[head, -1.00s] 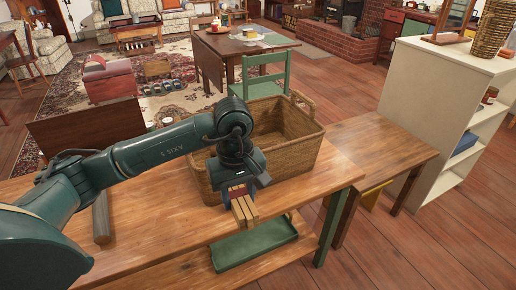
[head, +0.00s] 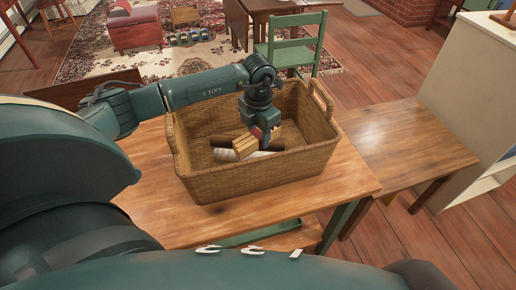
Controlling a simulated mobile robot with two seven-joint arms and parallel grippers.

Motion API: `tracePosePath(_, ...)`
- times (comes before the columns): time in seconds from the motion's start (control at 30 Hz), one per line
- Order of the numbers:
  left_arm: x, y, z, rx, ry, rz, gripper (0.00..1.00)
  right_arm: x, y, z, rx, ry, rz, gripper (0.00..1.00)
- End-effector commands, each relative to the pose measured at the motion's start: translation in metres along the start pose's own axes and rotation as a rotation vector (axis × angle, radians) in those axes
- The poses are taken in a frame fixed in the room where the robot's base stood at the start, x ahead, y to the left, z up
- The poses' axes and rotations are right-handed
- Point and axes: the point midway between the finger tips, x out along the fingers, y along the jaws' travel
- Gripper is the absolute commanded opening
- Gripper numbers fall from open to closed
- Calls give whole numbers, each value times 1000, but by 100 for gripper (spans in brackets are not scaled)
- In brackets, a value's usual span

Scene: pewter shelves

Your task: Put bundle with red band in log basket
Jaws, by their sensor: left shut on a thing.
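The log basket (head: 250,184) is a woven brown basket with raised handles, standing on the wooden table. The bundle (head: 245,147) is a small stack of pale wooden sticks; a bit of its red band shows beside the jaws. My left gripper (head: 257,131) points down over the inside of the basket and is shut on the bundle. The bundle is tilted and appears just above or against the logs in the basket; I cannot tell whether it touches them. My right gripper is out of view.
A brown log (head: 224,140) and a whitish log (head: 232,155) lie in the basket. The wooden table (head: 205,225) adjoins a lower side table (head: 405,150) on the right, which is bare. A green chair (head: 290,45) stands behind the basket.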

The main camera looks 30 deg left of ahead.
Motion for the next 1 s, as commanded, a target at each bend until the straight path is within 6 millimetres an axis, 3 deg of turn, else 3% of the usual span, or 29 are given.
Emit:
tracePosePath(0.13, 28, -1, -1, 2, 4, -2, 15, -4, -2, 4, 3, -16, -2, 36)
tracePosePath(0.6, 78, -1, 0, 5, 2, -1, 15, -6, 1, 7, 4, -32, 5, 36)
tracePosePath(1.0, 85, 0, 0, 5, 0, 0, 15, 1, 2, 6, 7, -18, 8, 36)
